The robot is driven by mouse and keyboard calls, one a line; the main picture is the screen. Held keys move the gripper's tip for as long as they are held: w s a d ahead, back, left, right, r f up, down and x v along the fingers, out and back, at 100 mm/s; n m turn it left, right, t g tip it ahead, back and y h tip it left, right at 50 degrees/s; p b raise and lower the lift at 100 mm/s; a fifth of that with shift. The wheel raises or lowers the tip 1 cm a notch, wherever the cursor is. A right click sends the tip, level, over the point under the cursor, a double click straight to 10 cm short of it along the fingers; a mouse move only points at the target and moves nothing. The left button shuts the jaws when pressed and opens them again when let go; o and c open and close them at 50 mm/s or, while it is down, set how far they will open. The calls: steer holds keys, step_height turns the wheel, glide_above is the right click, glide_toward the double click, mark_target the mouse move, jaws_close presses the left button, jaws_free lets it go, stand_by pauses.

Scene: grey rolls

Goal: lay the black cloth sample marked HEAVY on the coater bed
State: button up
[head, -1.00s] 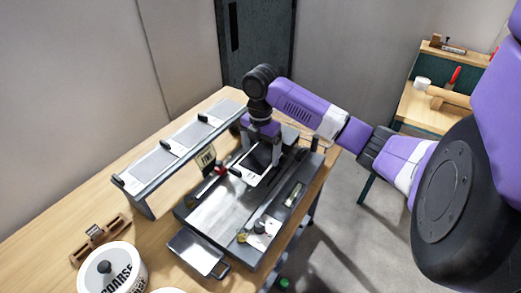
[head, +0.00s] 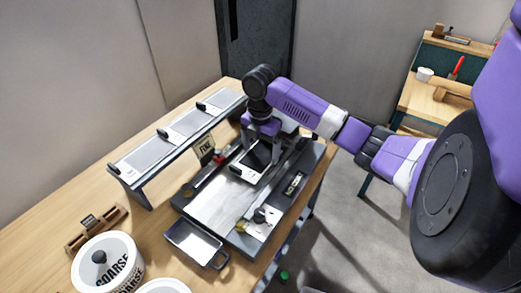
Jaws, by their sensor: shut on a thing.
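My gripper (head: 263,140) is at the far end of the coater, pointing down and shut on a black cloth sample (head: 257,156). The sample has a pale end strip (head: 242,174) with a small dark piece on it; no marking is readable there. It lies over or just above the far part of the silver coater bed (head: 222,203). I cannot tell whether it touches the bed. The gripper hides part of the sample, and the fingertips are hard to make out.
A raised rack (head: 152,155) with several grey panels stands left of the coater. A FINE sign (head: 207,148) stands between them. A metal tray (head: 193,240), COARSE tub (head: 105,264) and wooden holder (head: 95,228) are in front. Another bench (head: 425,105) stands at the right.

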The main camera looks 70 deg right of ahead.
steer(key=shift+f, duration=0.2)
steer(key=o, duration=1.1)
steer(key=shift+o, duration=0.2)
steer(key=shift+r+b, duration=0.35)
steer(key=shift+r, duration=3.55)
